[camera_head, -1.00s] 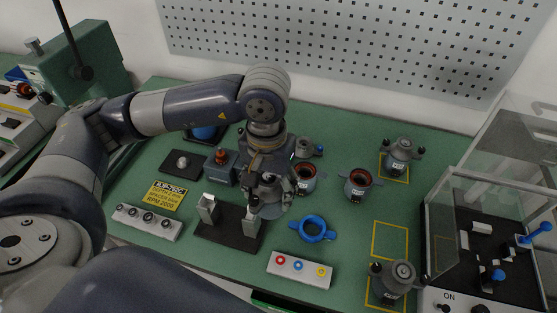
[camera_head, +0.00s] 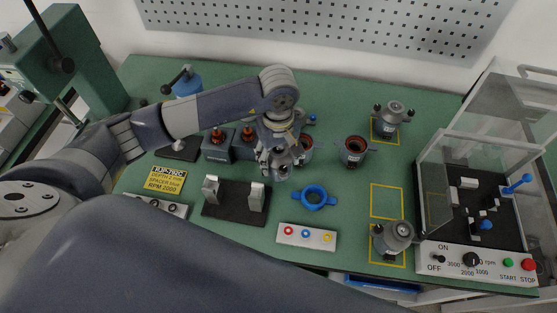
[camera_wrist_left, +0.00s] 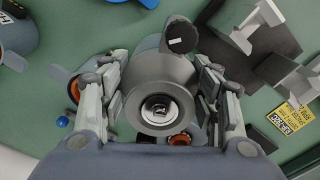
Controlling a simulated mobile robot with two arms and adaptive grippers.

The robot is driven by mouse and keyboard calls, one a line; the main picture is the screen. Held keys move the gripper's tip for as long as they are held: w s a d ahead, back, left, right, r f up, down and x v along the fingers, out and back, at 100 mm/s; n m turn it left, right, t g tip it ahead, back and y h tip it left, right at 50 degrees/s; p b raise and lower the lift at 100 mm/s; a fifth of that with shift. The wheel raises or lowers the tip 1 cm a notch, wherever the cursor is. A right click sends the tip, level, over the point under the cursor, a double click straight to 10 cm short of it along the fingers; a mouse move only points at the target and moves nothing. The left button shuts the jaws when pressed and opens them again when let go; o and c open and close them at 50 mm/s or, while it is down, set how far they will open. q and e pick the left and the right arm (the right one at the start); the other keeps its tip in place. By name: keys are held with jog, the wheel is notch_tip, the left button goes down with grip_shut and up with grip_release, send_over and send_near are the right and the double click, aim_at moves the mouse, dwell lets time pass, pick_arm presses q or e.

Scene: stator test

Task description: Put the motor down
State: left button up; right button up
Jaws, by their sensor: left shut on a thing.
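My left gripper (camera_head: 277,172) is shut on a grey round motor (camera_wrist_left: 160,72) with a dark knob at one side. In the left wrist view, the fingers of the gripper (camera_wrist_left: 163,105) clasp it from both sides. In the head view the gripper mostly hides this motor, which is behind the black fixture with two grey posts (camera_head: 234,203). Other grey motors stand in the far yellow rectangle (camera_head: 393,114) and the near one (camera_head: 393,236). The yellow rectangle between them (camera_head: 388,202) is empty. My right gripper is not in view.
An open housing (camera_head: 353,150) stands right of the gripper; another is partly hidden behind it. A blue ring (camera_head: 314,197) and a white button box (camera_head: 306,236) lie in front. A clear-walled test station (camera_head: 478,200) stands at right.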

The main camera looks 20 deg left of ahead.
aim_at(279, 165)
pick_arm(q)
notch_tip(279, 165, down, 3)
jog(key=shift+d+r+p, duration=0.1)
jog(key=shift+p, duration=0.4)
jog(key=shift+f+b, duration=0.3)
jog(key=shift+f, duration=0.2)
jog(key=o, duration=1.7)
jog(key=shift+s, duration=0.1)
